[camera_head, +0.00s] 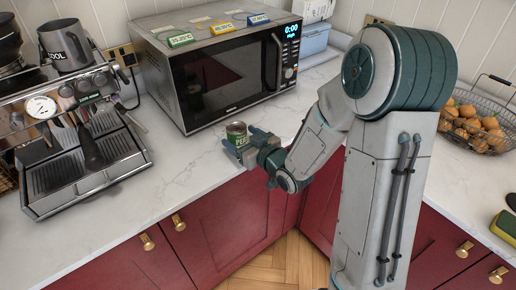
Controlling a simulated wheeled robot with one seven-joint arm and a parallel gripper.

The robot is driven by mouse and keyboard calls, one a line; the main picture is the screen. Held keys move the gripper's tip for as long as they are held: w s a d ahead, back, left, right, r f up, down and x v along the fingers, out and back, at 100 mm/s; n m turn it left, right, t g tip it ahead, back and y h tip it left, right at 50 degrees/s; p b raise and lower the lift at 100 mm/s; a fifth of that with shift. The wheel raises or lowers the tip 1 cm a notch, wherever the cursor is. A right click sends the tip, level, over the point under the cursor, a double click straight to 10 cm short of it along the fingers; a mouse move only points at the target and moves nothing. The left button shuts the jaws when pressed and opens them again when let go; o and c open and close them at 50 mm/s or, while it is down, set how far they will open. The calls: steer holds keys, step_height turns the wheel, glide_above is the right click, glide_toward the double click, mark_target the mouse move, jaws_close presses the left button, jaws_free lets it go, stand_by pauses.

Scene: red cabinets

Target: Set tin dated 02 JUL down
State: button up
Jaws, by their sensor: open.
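A small tin (237,134) with a dark green and pale label stands upright at the front of the white counter, before the microwave. The label print is too small to read a date. My gripper (243,146) is at the tin, reaching from the right and front. Its fingers are open around or beside the tin; I cannot tell whether they touch it. The tin's lower part is partly hidden by the gripper, so its contact with the counter (190,150) is hard to see.
A microwave (225,75) with coloured tags on top stands behind the tin. An espresso machine (75,140) is on the left, with bare counter between. A wire basket of brown round items (475,125) is at the right. Red cabinets (225,225) are below.

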mark_target(243, 140)
steer(key=shift+b+v, duration=0.5)
steer(key=shift+v, duration=0.3)
steer(key=b, duration=0.3)
steer(key=shift+s+d+f, duration=0.15)
steer(key=shift+s+d, duration=0.1)
steer(key=shift+s, duration=0.1)
steer(key=b+v, duration=0.1)
steer(key=b, duration=0.3)
steer(key=shift+s+d, duration=0.15)
steer(key=shift+s, duration=0.2)
steer(key=shift+b+v, duration=3.05)
steer(key=shift+b, duration=0.1)
steer(key=s+d+f+m+g+h, duration=0.1)
steer(key=d+f+m+g+h, duration=0.15)
steer(key=d+h, duration=0.3)
steer(key=s+d+f+m+g+h, duration=0.1)
steer(key=d+f+m+h, duration=0.35)
steer(key=d, duration=0.25)
steer(key=s+a+f+g, duration=0.1)
steer(key=s+f+g, duration=0.1)
steer(key=s+g, duration=0.2)
steer(key=s+a+f+g, duration=0.2)
steer(key=s+g, duration=0.2)
steer(key=s, duration=0.5)
steer(key=shift+s+a+f+y, duration=0.15)
steer(key=shift+s+f+y, duration=0.1)
steer(key=shift+s+y, duration=0.15)
